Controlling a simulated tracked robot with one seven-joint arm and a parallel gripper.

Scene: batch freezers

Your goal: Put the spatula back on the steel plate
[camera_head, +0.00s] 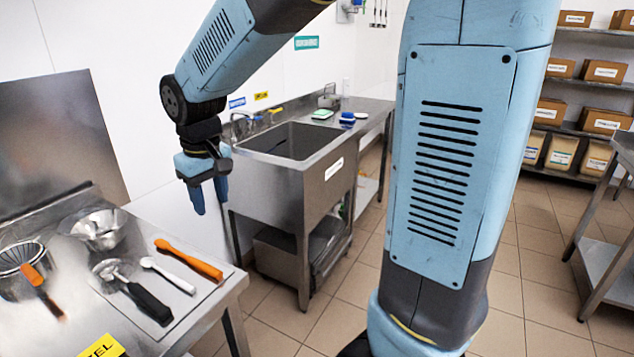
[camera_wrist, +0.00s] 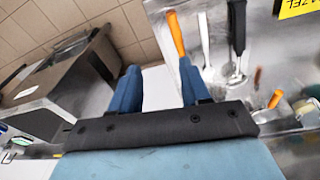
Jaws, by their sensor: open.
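The steel plate (camera_head: 183,304) lies on the steel table at the lower left. An orange tool (camera_head: 188,260), possibly the spatula, lies along its right side, with a white spoon (camera_head: 166,273) and a black-handled scoop (camera_head: 146,300) beside it. A second orange-handled tool (camera_head: 36,277) is at the far left by a metal container; its other end is unclear. My gripper (camera_head: 203,200) is open and empty, above and beyond the table's right edge. In the wrist view, the orange tool (camera_wrist: 175,34) shows past one finger of my gripper (camera_wrist: 158,75).
A metal bowl (camera_head: 101,230) and a ribbed metal container (camera_head: 18,262) stand on the table, near the backsplash. A yellow label (camera_head: 102,347) is at the front. A sink unit (camera_head: 292,195) stands to the right, across a floor gap.

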